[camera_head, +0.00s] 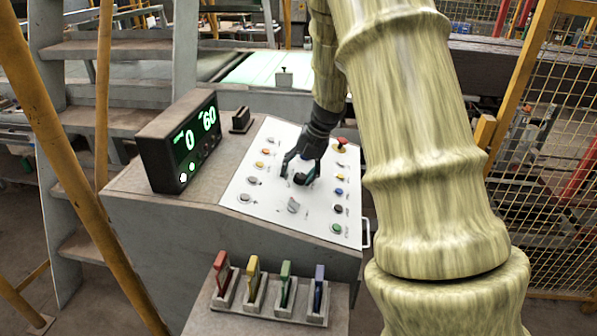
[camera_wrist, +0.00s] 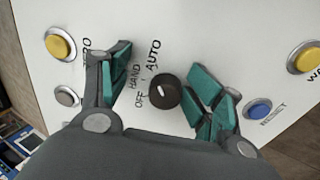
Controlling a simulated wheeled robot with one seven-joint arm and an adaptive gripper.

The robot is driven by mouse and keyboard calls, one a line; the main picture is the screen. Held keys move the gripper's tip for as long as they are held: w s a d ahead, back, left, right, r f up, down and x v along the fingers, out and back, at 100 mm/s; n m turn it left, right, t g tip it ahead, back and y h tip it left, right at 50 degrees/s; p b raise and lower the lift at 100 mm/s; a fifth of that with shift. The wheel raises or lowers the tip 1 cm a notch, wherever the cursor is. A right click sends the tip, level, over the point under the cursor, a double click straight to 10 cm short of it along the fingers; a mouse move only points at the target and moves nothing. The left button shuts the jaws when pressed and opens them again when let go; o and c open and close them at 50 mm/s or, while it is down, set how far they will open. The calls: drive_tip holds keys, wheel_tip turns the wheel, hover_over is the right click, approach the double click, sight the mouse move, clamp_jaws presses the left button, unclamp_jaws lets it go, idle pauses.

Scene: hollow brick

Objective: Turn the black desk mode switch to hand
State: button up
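The black mode switch (camera_wrist: 165,92) is a round knob on a white sloped panel, with the labels OFF, HAND and AUTO printed around its left and upper side. Its short white mark lies on the left part of the knob; I cannot tell exactly which label it points to. My gripper (camera_wrist: 160,88) is open, with one teal-padded finger on each side of the knob. The right finger is closer to it, and a gap shows on the left. In the head view my gripper (camera_head: 301,174) reaches down over the dark knob (camera_head: 300,179) in the middle of the panel.
Several coloured buttons surround the knob, including a blue one (camera_wrist: 259,109) and a yellow one (camera_wrist: 60,45). A grey selector (camera_head: 293,205) sits just below it. A display box (camera_head: 180,142) stands left of the panel. Several coloured levers (camera_head: 286,285) stand in front.

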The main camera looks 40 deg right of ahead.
drive_tip(key=s, duration=0.1)
drive_tip(key=s+r, duration=0.1)
drive_tip(key=shift+s+d, duration=0.1)
drive_tip(key=shift+s, duration=0.2)
drive_tip(key=c, duration=0.9)
drive_tip(key=shift+w+a, duration=0.25)
drive_tip(key=shift+c, duration=0.3)
drive_tip(key=shift+d+f, duration=0.1)
drive_tip(key=shift+d, duration=0.05)
drive_tip(key=shift+d, duration=0.1)
